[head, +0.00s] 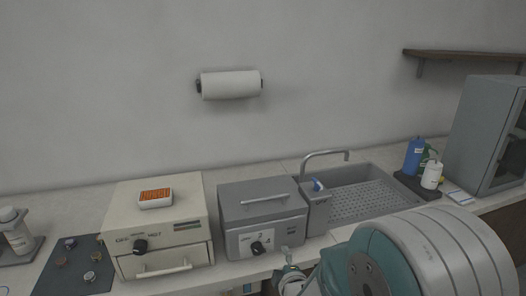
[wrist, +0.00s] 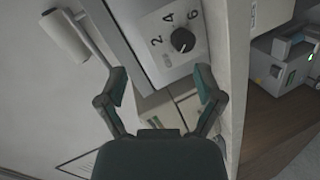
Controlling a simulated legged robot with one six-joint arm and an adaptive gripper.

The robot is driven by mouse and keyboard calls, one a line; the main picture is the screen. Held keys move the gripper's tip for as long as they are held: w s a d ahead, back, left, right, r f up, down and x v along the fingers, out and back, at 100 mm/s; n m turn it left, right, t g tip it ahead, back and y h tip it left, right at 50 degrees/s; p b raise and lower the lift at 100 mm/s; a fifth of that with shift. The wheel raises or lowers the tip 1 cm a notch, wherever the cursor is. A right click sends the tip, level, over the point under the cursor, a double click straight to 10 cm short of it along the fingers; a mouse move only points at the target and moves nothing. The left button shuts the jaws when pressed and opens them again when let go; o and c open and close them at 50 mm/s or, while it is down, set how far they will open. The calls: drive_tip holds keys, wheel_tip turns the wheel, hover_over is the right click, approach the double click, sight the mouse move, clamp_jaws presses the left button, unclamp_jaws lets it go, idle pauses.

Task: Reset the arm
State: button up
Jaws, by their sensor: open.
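My arm rises large at the lower right of the head view, in front of the counter. My gripper (wrist: 160,92) shows in the wrist view with its two teal-lined fingers spread apart and nothing between them. In the wrist view a grey panel with a black dial (wrist: 183,40) and the numbers 2, 4 and 6 lies beyond the fingertips. In the head view the grey machine (head: 262,205) with a numbered dial stands on the counter, left of the sink. I cannot tell from the head view how far the fingers are from it.
A cream machine (head: 158,217) with a drawer stands left of the grey one, an orange-filled tray (head: 156,198) on top. A dark mat (head: 62,279) holds several small pieces. The sink (head: 372,190), bottles (head: 414,156) and a grey cabinet (head: 482,133) are to the right. A paper roll (head: 230,85) hangs on the wall.

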drive_tip(key=s+d+r+m+g+h, duration=0.2)
drive_tip(key=s+d+r+m+g, duration=0.2)
drive_tip(key=s+d+r+m, duration=0.35)
drive_tip(key=s+d+r+m+g, duration=0.1)
drive_tip(key=s+r+m, duration=0.1)
drive_tip(key=s, duration=0.3)
drive_tip(key=s+d+r+m+g, duration=0.1)
drive_tip(key=s+r+m+g, duration=0.1)
drive_tip(key=s+m, duration=0.2)
drive_tip(key=s+d+r+m+g+h, duration=0.1)
drive_tip(key=s+r+m, duration=0.1)
drive_tip(key=s, duration=0.6)
drive_tip(key=shift+r+m, duration=0.25)
drive_tip(key=shift+m, duration=0.5)
drive_tip(key=shift+w, duration=0.1)
